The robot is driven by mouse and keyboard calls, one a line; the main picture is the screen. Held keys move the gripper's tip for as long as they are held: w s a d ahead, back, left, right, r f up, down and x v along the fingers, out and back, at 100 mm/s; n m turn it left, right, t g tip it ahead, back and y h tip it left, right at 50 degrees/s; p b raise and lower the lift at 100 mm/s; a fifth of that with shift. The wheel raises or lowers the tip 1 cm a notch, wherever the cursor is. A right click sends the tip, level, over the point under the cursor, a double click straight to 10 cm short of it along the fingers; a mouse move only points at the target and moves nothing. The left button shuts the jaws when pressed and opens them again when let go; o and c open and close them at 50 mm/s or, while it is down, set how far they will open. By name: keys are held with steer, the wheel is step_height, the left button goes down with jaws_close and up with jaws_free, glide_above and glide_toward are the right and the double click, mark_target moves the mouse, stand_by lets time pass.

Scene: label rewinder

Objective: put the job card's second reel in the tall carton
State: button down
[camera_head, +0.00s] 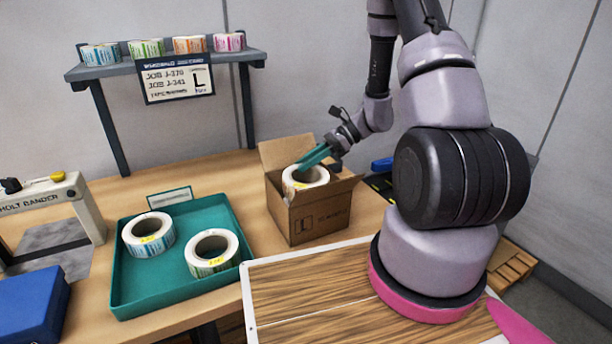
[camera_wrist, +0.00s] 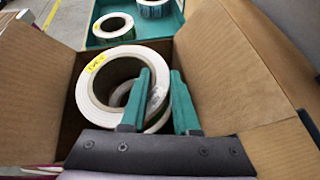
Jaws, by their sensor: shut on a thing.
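A white label reel (camera_head: 305,180) with a yellow tag is at the mouth of the open cardboard carton (camera_head: 318,218). My gripper (camera_head: 318,157) is shut on this reel's wall from above. In the wrist view the held reel (camera_wrist: 97,82) is tilted between my teal fingers (camera_wrist: 162,78), inside the flaps of the carton (camera_wrist: 215,72). Another pale ring, apparently a second reel (camera_wrist: 158,127), shows beneath it; its label is mostly hidden. The job card (camera_head: 176,82) hangs from the shelf and reads about J-370, J-341 and a large L.
Several reels stand on the wall shelf (camera_head: 165,62). A blue box (camera_head: 30,305) is at lower left. Carton flaps stand open around my gripper.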

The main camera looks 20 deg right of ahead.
mark_target(306, 180)
steer(key=shift+f, duration=1.7)
steer(key=shift+f, duration=0.1)
steer(key=shift+f, duration=0.15)
steer(key=c, duration=0.9)
jaws_free()
